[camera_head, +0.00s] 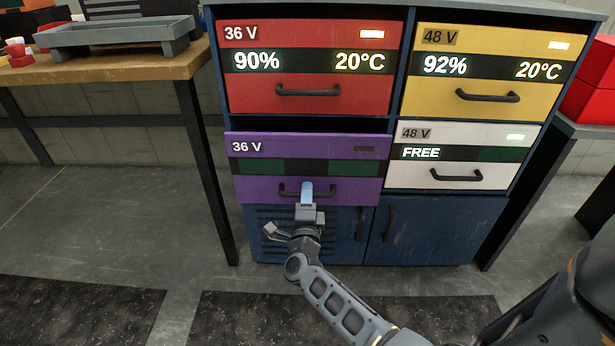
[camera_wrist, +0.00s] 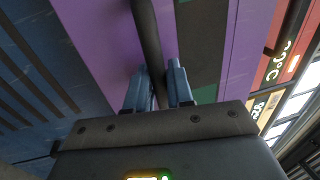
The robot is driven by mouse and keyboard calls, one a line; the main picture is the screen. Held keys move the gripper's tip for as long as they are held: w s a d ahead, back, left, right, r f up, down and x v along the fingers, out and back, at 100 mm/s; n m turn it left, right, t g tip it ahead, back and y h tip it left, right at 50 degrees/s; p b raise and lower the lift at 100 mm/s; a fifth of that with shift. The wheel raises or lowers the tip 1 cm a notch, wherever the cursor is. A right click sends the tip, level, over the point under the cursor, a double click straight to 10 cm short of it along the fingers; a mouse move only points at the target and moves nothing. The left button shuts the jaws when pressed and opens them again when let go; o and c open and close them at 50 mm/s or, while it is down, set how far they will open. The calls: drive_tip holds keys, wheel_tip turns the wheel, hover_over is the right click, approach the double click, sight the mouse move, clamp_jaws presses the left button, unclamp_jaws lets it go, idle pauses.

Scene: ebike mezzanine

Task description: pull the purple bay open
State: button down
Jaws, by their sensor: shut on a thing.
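The purple bay (camera_head: 262,188) is the lower left drawer of a blue cabinet, marked 36 V, with a blank dark display strip. Its front stands somewhat forward of the cabinet, with a dark gap above its top edge, so it looks partly pulled out. My gripper (camera_head: 306,190) is at the middle of the bay's black bar handle (camera_head: 288,192). In the wrist view my gripper (camera_wrist: 160,85) has its blue fingers on either side of the handle (camera_wrist: 147,40), shut on it, in front of the purple face (camera_wrist: 98,35).
Above is a red bay (camera_head: 300,105); to the right are a yellow bay (camera_head: 450,100) and a white bay (camera_head: 410,172) reading FREE. Blue cabinet doors (camera_head: 425,232) lie below. A wooden table (camera_head: 120,72) with a grey tray (camera_head: 115,38) stands left. Floor in front holds dark mats (camera_head: 75,310).

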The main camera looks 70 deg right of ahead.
drive_tip(key=r+p+v, duration=0.2)
drive_tip(key=v, duration=0.8)
drive_tip(key=shift+s+a, duration=0.25)
drive_tip(key=shift+a, duration=0.25)
drive_tip(key=c, duration=1.2)
unclamp_jaws()
drive_tip(key=shift+v, duration=3.95)
